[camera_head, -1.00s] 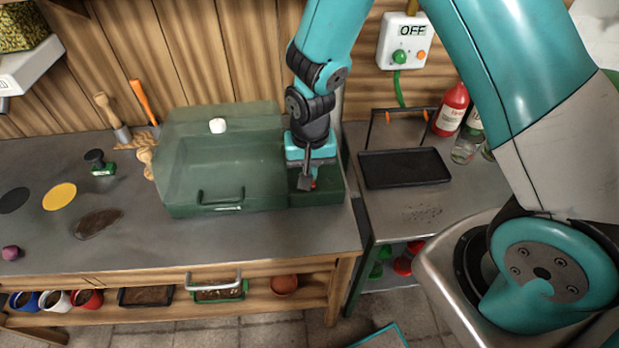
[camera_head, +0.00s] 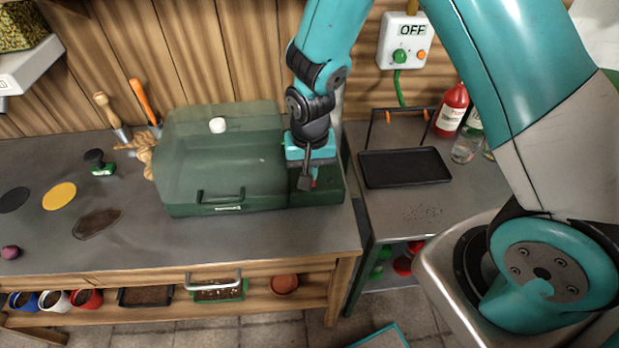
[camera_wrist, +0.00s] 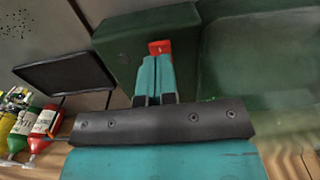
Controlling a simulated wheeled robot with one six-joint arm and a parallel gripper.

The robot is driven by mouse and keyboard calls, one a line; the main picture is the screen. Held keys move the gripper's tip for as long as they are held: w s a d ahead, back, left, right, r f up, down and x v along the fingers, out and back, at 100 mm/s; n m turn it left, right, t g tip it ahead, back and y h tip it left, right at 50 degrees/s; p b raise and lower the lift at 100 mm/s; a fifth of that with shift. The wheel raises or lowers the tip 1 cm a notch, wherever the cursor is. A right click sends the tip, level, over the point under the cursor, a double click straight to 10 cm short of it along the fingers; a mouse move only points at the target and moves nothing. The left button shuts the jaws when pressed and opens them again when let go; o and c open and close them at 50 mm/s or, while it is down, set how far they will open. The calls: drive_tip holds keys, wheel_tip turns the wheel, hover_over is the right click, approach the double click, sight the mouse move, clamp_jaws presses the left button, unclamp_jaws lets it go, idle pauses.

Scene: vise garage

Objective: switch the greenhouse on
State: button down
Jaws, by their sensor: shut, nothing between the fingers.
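The greenhouse is a green box with a clear lid (camera_head: 219,160) on the workbench, with a darker green block (camera_head: 329,191) at its right end. A small red switch (camera_wrist: 160,47) on this block shows in the wrist view, right at my fingertips. My gripper (camera_head: 306,184) points down at the block, its fingers together and empty. In the wrist view my gripper (camera_wrist: 156,62) ends at the red switch; I cannot tell whether it touches. My fingers partly hide the switch, so its position cannot be read.
A wall box (camera_head: 404,42) reading OFF has a green and an orange button and a green cable. A black tray (camera_head: 404,168) lies on the lower side table to the right, near a red bottle (camera_head: 451,110).

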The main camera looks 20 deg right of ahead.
drive_tip(key=shift+f+b, duration=0.8)
drive_tip(key=shift+f, duration=0.4)
drive_tip(key=shift+r, duration=0.1)
idle(0.4)
wheel_tip(320, 180, up, 7)
drive_tip(key=p, duration=0.6)
idle(0.5)
drive_tip(key=shift+a+r, duration=0.15)
drive_tip(key=shift+r, duration=0.2)
drive_tip(key=s+a+r+n+y+b, duration=0.2)
drive_tip(key=s+r+n, duration=0.3)
drive_tip(key=s+r, duration=0.4)
drive_tip(key=s+a+r+n+y+b, duration=0.1)
drive_tip(key=s+a+r+n+y, duration=0.1)
drive_tip(key=s+r+n, duration=0.3)
drive_tip(key=s+r, duration=0.4)
drive_tip(key=r, duration=0.2)
drive_tip(key=shift+s+a+n+b, duration=0.15)
drive_tip(key=shift+s+n+b, duration=0.15)
drive_tip(key=shift+b, duration=0.1)
